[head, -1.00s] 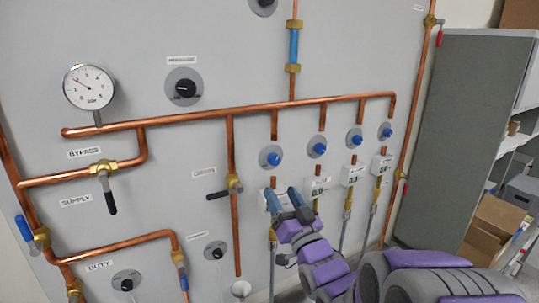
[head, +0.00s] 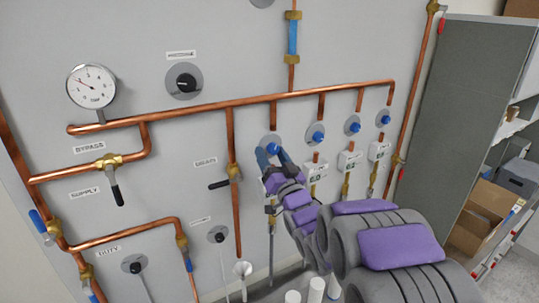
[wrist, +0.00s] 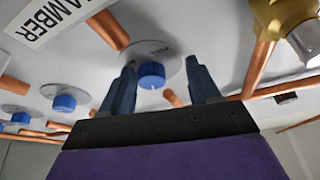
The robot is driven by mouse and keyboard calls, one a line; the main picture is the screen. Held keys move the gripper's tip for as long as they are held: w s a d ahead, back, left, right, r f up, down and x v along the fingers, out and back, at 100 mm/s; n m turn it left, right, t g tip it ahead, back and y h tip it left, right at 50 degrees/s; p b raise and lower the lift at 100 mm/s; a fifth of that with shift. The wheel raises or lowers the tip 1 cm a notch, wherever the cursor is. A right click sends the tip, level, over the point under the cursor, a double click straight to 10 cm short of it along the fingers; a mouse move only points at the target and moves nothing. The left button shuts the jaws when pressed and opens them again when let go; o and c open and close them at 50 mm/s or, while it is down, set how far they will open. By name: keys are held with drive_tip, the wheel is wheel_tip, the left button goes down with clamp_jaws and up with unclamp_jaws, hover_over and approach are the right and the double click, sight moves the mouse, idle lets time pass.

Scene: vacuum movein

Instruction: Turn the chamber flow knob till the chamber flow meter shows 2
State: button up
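Several blue knobs on round grey plates line the wall panel. My gripper (head: 272,154) is at the leftmost blue knob (head: 272,148) in the head view. In the wrist view, my gripper (wrist: 163,78) is open, with one dark finger on each side of a blue knob (wrist: 151,74) with a white mark. The knob's plate carries small lettering that I cannot read. A label reading "...AMBER" (wrist: 50,18) is beside it, partly cut off. The meter below the leftmost knob is hidden by my gripper. Its neighbour, a small white meter (head: 315,174), has digits too small to read surely.
Copper pipes (head: 240,104) run across and down the panel close to my gripper. A brass fitting (wrist: 281,18) is at the right in the wrist view. A pressure dial (head: 91,86) is at the left. A grey cabinet (head: 455,110) and open cardboard boxes (head: 488,208) stand at the right.

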drive_tip(key=d, duration=0.2)
drive_tip(key=shift+w+d+r, duration=0.25)
drive_tip(key=shift+w+d, duration=0.05)
drive_tip(key=shift+s+a+f, duration=0.1)
drive_tip(key=shift+a, duration=0.95)
drive_tip(key=c, duration=0.4)
drive_tip(key=shift+c, duration=0.7)
drive_tip(key=shift+d, duration=0.3)
drive_tip(key=c, duration=0.3)
drive_tip(key=shift+c, duration=1)
drive_tip(key=shift+a, duration=0.1)
